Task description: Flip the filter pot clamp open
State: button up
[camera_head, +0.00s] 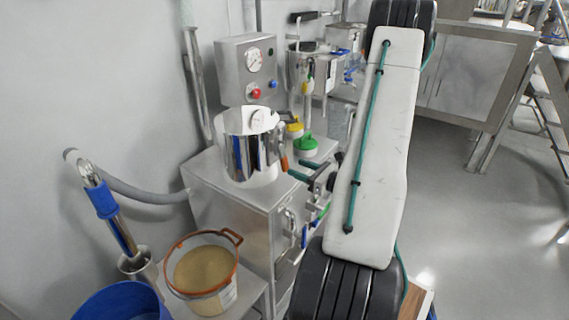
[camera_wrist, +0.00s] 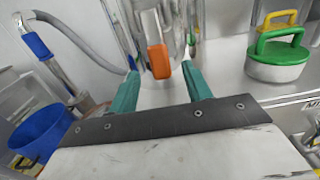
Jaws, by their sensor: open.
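The filter pot (camera_head: 238,150) is a polished steel pot with a gauge on its lid, standing on a steel cabinet. Its clamp (camera_head: 284,162) has an orange grip on the side facing my gripper; the grip hangs down along the pot wall. My gripper (camera_head: 297,168) is open, with green fingers pointing at the clamp. In the wrist view the orange clamp grip (camera_wrist: 158,62) shows between the two fingertips and a little beyond them. The fingers do not visibly touch it. Only part of the pot shows there, and the clamp's upper part is cut off.
A green-handled lid (camera_head: 306,146) and a yellow one (camera_head: 294,128) stand right of the pot. A control box (camera_head: 246,68) with gauge and buttons is behind. A tub of powder (camera_head: 207,268) and a blue bin (camera_head: 122,303) sit lower left.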

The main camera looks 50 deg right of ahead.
aim_at(287, 163)
jog(key=w, duration=0.6)
jog(key=shift+w+a, duration=0.15)
jog(key=shift+a, duration=0.15)
grip_shut()
